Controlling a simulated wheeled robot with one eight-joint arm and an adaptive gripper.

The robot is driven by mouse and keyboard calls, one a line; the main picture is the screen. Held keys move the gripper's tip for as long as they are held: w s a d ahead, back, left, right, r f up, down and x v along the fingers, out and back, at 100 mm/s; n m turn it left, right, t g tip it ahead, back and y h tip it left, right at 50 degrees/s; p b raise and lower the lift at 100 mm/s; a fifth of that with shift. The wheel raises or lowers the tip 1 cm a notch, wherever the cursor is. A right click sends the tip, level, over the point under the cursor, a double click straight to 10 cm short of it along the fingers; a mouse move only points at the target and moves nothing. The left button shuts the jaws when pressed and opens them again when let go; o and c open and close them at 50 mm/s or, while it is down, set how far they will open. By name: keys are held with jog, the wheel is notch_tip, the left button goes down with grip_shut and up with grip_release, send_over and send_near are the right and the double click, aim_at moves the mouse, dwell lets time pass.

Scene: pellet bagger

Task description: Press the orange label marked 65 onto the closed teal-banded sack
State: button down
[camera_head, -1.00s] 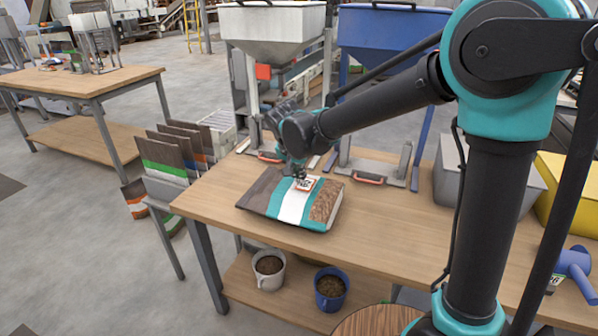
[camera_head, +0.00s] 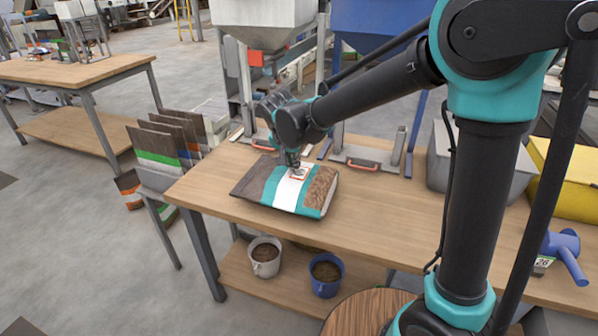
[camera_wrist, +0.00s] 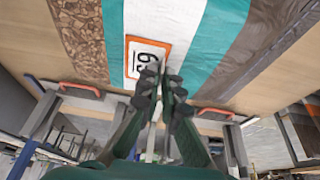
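The teal-banded sack (camera_head: 285,196) lies flat on the wooden bench, with brown ends, teal stripes and a white middle band. The white label with an orange border (camera_wrist: 147,58) lies on the white band, close to one teal stripe; its number shows turned in the wrist view. The label also shows in the head view (camera_head: 299,173), partly hidden by my gripper. My gripper (camera_wrist: 161,75) points down at the label's near corner, its fingertips close together and overlapping the label in view. I cannot tell whether they touch it. The gripper looks shut with nothing visible between the fingers.
Clamp-like fixtures with orange handles (camera_head: 366,164) stand behind the sack. Several upright sacks (camera_head: 165,150) are in a rack at left. A grey bin (camera_head: 484,160), a yellow bin (camera_head: 567,182) and a blue handheld tool (camera_head: 563,250) are at right. The bench right of the sack is clear.

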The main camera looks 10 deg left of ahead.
jog(key=shift+f, duration=0.1)
jog(key=c, duration=1.6)
grip_release()
jog(key=shift+c, duration=0.2)
jog(key=v, duration=1.2)
